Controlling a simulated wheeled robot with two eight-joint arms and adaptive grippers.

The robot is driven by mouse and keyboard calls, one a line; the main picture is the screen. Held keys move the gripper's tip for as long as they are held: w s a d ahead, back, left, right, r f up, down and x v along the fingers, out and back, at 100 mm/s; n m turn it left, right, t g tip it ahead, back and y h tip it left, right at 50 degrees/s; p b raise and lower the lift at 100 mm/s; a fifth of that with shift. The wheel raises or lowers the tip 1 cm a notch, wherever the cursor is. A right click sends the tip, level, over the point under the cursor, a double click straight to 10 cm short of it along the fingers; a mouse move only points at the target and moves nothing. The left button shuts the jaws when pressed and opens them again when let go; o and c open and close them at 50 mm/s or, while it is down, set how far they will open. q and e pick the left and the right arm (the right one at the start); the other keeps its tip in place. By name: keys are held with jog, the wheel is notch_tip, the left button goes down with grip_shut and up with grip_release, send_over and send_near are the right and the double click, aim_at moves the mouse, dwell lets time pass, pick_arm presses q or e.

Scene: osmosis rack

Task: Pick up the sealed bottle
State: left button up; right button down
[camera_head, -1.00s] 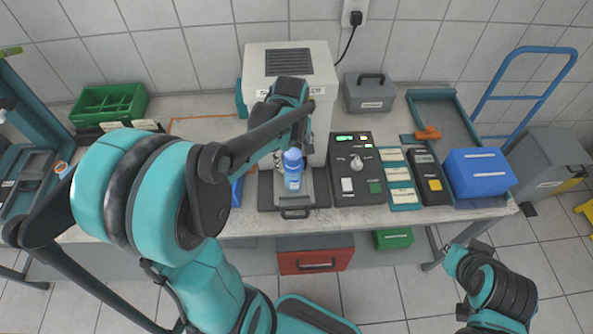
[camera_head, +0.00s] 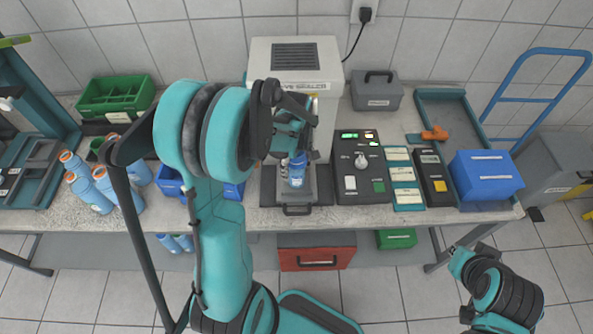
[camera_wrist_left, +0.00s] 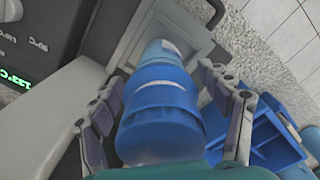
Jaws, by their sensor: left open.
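The sealed bottle (camera_head: 297,171) is blue and stands on the dark plate at the front of the white sealer (camera_head: 294,70). My left gripper (camera_head: 292,145) is above and around the bottle's upper part, hiding some of it in the head view. In the left wrist view the bottle's wide blue cap (camera_wrist_left: 160,110) is close to the camera, between the two spread fingers of my left gripper (camera_wrist_left: 165,90). The gripper is open; gaps show beside the bottle. My right arm is at the lower right, away from the table; its fingers are not clear.
A black control box (camera_head: 360,186) stands just right of the bottle. A blue bin (camera_head: 168,182) is to its left, partly behind my left arm. Several blue bottles with orange tops (camera_head: 90,188) stand farther left. A blue case (camera_head: 486,176) is on the right.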

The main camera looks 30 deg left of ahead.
pick_arm(q)
jog(key=c, duration=1.5)
